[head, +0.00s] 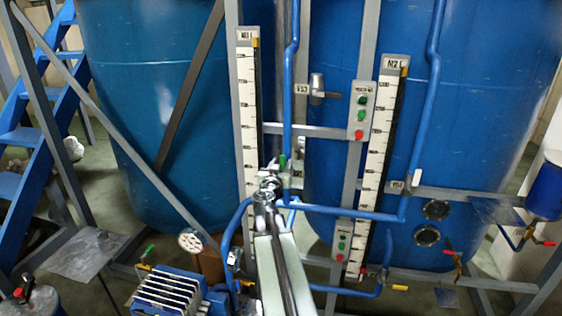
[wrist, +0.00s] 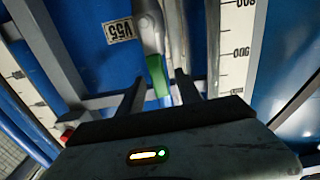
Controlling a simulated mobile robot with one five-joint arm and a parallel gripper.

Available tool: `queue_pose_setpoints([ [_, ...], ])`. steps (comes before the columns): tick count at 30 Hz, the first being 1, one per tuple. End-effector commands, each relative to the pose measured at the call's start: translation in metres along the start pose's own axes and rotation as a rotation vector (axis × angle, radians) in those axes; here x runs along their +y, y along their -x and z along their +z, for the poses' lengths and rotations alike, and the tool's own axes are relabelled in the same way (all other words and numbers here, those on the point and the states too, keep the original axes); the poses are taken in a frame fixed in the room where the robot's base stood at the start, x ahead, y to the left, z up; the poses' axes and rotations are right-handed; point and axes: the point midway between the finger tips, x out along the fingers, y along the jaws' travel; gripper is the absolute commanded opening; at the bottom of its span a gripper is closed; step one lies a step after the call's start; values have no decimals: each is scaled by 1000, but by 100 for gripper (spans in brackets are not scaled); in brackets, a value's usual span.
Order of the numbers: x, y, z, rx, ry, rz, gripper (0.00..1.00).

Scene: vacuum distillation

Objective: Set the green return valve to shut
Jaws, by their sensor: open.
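A green valve handle (head: 282,160) stands roughly upright beside the vertical blue pipe, in the middle of the head view. In the wrist view the green handle (wrist: 156,76) hangs from a grey valve body (wrist: 150,25) next to a "V55" label (wrist: 119,30). My gripper (head: 267,182) is just in front of and below it. In the wrist view my gripper (wrist: 160,88) is open, with the handle's end between its two fingers, closer to the left one. I cannot tell whether a finger touches it. My arm hides the pipework below.
Two level scales (head: 247,100) (head: 378,170) and a button box (head: 361,110) flank the valve. Large blue tanks (head: 430,90) stand behind. A horizontal blue pipe (head: 345,211) runs right of my gripper. A blue finned unit (head: 172,292) sits low at the left.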

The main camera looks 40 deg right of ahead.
Motion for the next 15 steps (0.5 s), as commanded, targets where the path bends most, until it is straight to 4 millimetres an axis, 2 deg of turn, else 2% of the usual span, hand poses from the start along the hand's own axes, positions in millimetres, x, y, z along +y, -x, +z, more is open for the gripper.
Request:
queue_pose_setpoints([
  [1, 2, -9, 0, 0, 0, 1, 42],
  [3, 5, -15, 0, 0, 0, 2, 42],
  [10, 6, -16, 0, 0, 0, 2, 42],
  [11, 6, -16, 0, 0, 0, 2, 39],
  [15, 6, -16, 0, 0, 0, 2, 0],
])
